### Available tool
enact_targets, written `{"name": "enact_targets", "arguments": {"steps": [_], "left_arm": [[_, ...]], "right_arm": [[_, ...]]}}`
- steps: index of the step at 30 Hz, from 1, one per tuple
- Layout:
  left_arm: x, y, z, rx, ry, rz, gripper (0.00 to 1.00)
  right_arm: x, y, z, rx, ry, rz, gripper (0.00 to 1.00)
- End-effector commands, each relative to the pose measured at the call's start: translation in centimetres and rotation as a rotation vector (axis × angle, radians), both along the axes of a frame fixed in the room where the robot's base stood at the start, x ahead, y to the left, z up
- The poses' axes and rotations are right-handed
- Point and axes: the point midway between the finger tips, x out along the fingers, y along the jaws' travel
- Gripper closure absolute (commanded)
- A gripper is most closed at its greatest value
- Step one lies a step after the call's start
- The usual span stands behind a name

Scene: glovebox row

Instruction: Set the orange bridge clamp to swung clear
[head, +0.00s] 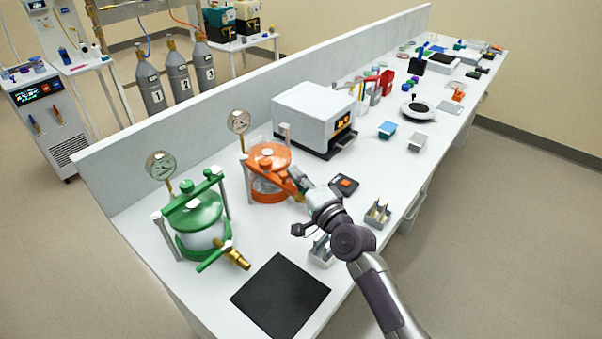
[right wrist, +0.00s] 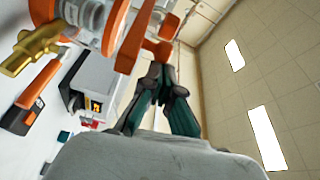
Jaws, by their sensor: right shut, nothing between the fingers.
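In the right wrist view the clamp (right wrist: 135,42) is a large orange bar at the upper middle, cut off by the frame's top. My right gripper (head: 298,178) is at the vessel's right side. Its dark green fingers (right wrist: 158,78) are shut and empty, with their tips close to the orange parts; I cannot tell whether they touch. The gripper and arm hide part of the vessel's right side. My left gripper is out of view.
A green vessel (head: 203,213) with its own clamp stands to the left. Two gauges stand behind the vessels. A white oven-like box (head: 305,115) is close behind right. A black mat (head: 280,297) lies flat at the front, and small holders (head: 378,214) stand to the right.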

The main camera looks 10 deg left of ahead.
Motion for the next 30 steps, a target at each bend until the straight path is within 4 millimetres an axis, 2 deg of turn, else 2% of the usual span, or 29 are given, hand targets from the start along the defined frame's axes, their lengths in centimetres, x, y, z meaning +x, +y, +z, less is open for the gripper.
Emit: {"name": "enact_targets", "arguments": {"steps": [8,30], "left_arm": [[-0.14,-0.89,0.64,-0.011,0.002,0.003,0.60],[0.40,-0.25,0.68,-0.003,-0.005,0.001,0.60]], "right_arm": [[-1.01,0.64,0.14,0.001,0.000,0.000,1.00],[-0.92,0.50,0.24,0.000,-0.002,-0.002,1.00]]}}
